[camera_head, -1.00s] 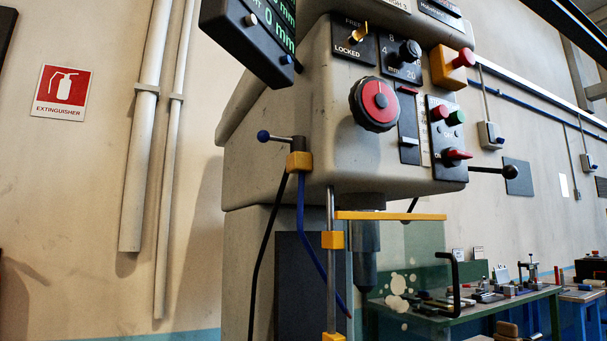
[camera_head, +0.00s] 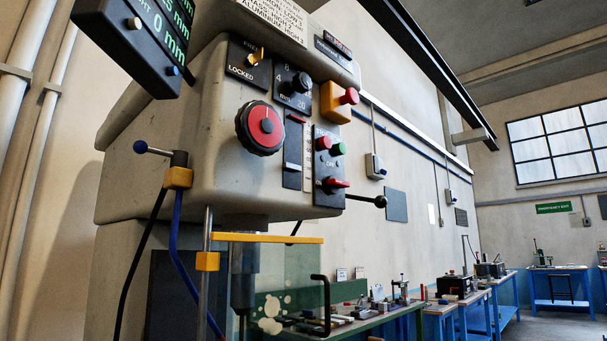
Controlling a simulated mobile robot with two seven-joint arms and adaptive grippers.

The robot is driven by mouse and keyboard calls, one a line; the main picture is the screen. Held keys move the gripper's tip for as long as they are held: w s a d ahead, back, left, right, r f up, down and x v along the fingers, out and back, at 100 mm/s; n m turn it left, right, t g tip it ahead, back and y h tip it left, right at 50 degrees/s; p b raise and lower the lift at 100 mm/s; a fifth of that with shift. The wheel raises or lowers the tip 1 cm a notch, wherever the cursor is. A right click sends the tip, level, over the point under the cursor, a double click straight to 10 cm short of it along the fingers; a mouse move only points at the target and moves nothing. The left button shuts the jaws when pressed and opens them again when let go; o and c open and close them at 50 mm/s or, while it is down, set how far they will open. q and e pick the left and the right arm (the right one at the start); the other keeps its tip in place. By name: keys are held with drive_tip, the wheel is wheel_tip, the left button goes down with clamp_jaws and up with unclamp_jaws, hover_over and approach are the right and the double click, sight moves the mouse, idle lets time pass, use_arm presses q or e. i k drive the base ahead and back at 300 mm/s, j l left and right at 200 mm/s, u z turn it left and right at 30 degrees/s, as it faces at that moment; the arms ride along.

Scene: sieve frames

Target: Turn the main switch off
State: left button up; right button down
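A grey drilling machine head (camera_head: 170,165) fills the left and middle of the head view. Its front carries a narrow dark panel with a red button and a green button (camera_head: 338,149) at the top. Below them on the same panel is a red rotary switch handle (camera_head: 334,183), which points to the right. The small lettering around it is too small to read surely. A red mushroom button (camera_head: 349,97) on a yellow box sits above. Neither of my grippers shows in the view.
A red and black knob (camera_head: 260,128) and a black lever ball (camera_head: 380,202) stick out from the head. A yellow-edged clear guard (camera_head: 268,238) hangs below. A display (camera_head: 140,38) overhangs at upper left. Benches line the wall at right.

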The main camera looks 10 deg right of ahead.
sight(333, 185)
drive_tip(key=i+l+u, duration=0.15)
drive_tip(key=l+u, duration=0.35)
drive_tip(key=l, duration=0.45)
drive_tip(key=l+u, duration=0.45)
drive_tip(key=l, duration=0.5)
